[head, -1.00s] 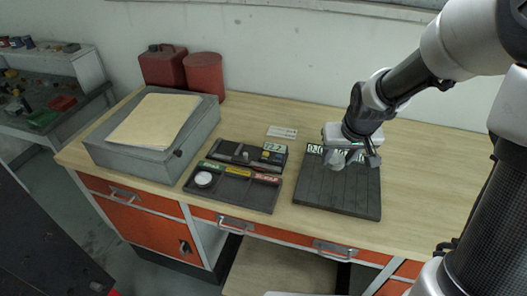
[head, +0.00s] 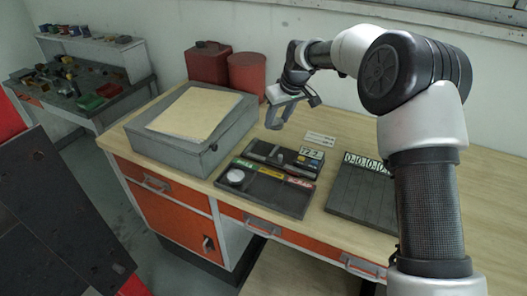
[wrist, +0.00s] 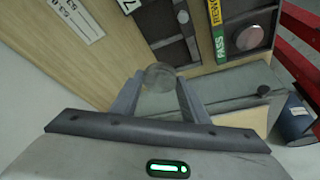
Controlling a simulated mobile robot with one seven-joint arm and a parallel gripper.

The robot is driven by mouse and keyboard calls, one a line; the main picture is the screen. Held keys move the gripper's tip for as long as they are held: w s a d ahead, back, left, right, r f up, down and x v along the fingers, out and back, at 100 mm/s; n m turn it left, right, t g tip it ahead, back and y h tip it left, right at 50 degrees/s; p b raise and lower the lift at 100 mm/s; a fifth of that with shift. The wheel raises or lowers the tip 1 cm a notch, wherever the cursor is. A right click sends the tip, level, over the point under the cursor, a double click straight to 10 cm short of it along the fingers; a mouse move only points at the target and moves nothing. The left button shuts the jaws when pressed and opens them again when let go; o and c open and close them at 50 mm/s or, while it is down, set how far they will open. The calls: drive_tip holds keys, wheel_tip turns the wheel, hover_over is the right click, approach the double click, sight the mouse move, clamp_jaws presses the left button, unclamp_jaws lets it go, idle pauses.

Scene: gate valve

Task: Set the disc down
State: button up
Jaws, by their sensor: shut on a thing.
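My gripper (head: 279,117) is raised near the right rear corner of the grey box, behind the sorting tray. In the wrist view it is shut on a round grey disc (wrist: 160,75), held between the fingertips. That disc cannot be made out in the head view. The sorting tray (head: 266,191) has green, yellow and red labels. A pale disc (head: 236,177) lies in its green-labelled compartment, and also shows in the wrist view (wrist: 250,37). The gauge block (head: 281,158) with a numeric display stands behind the tray.
The grey box (head: 182,150) with a beige sheet (head: 195,110) on top stands left of the tray. A red can (head: 209,63) and a red drum (head: 246,72) stand behind it. A dark slatted scale plate (head: 360,193) lies right. A white label card (head: 319,138) lies behind the gauge.

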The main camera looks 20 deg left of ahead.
drive_tip(key=a, duration=0.3)
drive_tip(key=shift+w+a+f+n, duration=0.1)
drive_tip(key=shift+a+f+n, duration=0.1)
drive_tip(key=shift+n, duration=0.2)
drive_tip(key=f, duration=1)
drive_tip(key=shift+a+p, duration=0.3)
drive_tip(key=shift+p, duration=0.05)
drive_tip(key=shift+f, duration=0.25)
drive_tip(key=o, duration=1.2)
